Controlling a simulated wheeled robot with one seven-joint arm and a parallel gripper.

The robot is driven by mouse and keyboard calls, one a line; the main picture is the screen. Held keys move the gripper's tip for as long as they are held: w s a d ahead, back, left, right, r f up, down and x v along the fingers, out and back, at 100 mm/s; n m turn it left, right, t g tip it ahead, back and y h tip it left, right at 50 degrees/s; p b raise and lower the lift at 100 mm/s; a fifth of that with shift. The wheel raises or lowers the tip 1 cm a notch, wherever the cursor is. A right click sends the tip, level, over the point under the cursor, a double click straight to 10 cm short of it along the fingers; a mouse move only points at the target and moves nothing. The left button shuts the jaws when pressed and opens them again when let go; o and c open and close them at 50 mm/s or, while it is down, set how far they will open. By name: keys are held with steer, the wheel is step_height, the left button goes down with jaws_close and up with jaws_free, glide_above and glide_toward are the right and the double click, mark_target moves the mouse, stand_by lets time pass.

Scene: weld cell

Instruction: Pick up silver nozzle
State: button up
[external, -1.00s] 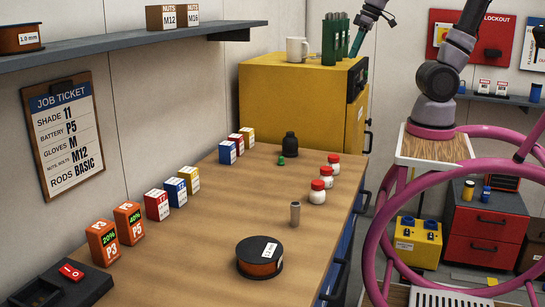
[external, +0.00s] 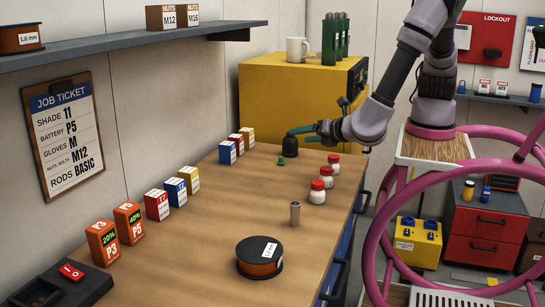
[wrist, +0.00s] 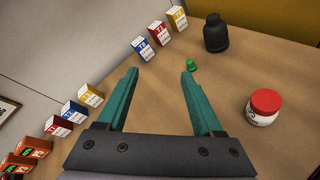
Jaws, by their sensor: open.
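The silver nozzle (external: 295,213) is a small grey cylinder standing upright on the wooden workbench (external: 225,225), behind and right of the black wire spool. It does not show in the wrist view. My gripper (external: 303,134), with green fingers, is over the far part of the bench, in front of the black bottle in the external view and well away from the nozzle. In the wrist view my gripper (wrist: 160,73) is open, with nothing between its fingers.
The black bottle (wrist: 216,34) and a small green piece (wrist: 191,65) lie beyond my fingertips. Red-lidded jars (external: 318,190) line the right side of the bench. Small boxes (external: 157,204) line the wall side. The spool (external: 258,257) sits nearer the camera. The bench middle is clear.

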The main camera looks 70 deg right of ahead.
steer(key=s+a+f+n+t+y, duration=0.45)
steer(key=a+n, duration=0.25)
steer(key=a, duration=0.3)
steer(key=n+y, duration=0.9)
glide_toward(295, 207)
steer(key=shift+d+g, duration=0.35)
steer(key=shift+d, duration=0.55)
steer(key=shift+a+f+n, duration=0.1)
steer(key=shift+a+n, duration=0.05)
steer(key=shift+n, duration=0.15)
steer(key=x, duration=1)
steer(key=shift+w+a, duration=0.1)
steer(key=shift+w, duration=0.1)
jaws_close()
